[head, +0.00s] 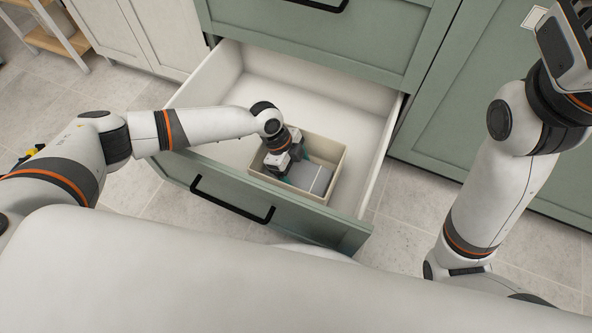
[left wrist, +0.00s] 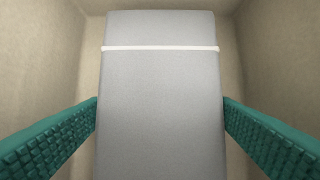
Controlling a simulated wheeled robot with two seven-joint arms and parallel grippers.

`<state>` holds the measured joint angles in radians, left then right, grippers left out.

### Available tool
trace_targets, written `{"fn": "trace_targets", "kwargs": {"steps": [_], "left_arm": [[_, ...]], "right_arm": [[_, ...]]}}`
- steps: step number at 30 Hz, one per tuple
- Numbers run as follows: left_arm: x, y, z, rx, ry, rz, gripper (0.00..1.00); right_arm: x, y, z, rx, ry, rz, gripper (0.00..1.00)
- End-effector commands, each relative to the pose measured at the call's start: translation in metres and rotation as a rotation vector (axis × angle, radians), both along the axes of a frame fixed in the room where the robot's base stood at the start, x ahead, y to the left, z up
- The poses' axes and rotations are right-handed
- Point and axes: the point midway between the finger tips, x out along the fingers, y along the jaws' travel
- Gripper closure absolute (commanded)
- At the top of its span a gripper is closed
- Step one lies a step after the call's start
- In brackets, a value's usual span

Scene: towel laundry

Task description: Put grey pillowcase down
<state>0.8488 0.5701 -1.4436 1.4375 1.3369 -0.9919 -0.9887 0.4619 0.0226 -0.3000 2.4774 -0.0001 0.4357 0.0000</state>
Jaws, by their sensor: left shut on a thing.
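The grey pillowcase (head: 309,177) is a folded block inside a beige box in the open drawer. It fills the middle of the left wrist view (left wrist: 160,110), with a white stripe across its far end. My left gripper (head: 289,167) reaches down into the box and is shut on the pillowcase. Its two teal fingers press on the left and right sides of it in the left wrist view (left wrist: 160,125). The pillowcase's underside is hidden, so I cannot tell whether it rests on the box floor. My right arm is at the right in the head view; its fingertips are not visible.
The beige box (head: 339,170) stands in the open drawer (head: 193,100), near its front with a black handle (head: 232,200). The drawer floor left of and behind the box is bare. Green cabinet fronts (head: 440,130) stand behind and right; a wooden shelf (head: 50,40) is far left.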

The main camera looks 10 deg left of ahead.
Motion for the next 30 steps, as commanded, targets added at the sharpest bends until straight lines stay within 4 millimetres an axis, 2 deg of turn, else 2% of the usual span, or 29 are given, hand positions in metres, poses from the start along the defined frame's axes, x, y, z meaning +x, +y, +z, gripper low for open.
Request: {"fn": "trace_targets", "kwargs": {"steps": [9,10,12,13,19,23,30], "left_arm": [[0.0,0.0,-0.002,0.0,0.0,0.0,0.44],[0.0,0.0,-0.001,0.0,0.0,0.0,0.14],[0.0,0.0,-0.001,0.0,0.0,0.0,0.02],[0.0,0.0,-0.001,0.001,0.0,0.0,0.0],[0.0,0.0,0.0,0.001,0.0,0.0,0.0],[0.001,0.002,0.008,0.001,0.0,0.0,0.0],[0.004,0.019,0.052,0.001,0.0,0.0,0.0]], "right_arm": [[-0.001,0.0,0.0,0.0,-0.002,0.0,0.54],[-0.001,0.0,0.001,0.0,-0.003,0.0,0.54],[-0.001,0.0,0.001,0.0,-0.003,0.0,0.54],[-0.001,0.0,0.001,0.0,-0.003,0.0,0.54],[-0.001,0.0,0.001,-0.001,-0.003,0.0,0.54],[-0.002,0.0,0.007,0.001,-0.007,0.001,0.54],[0.02,-0.002,-0.004,0.004,0.092,0.004,0.54]]}}
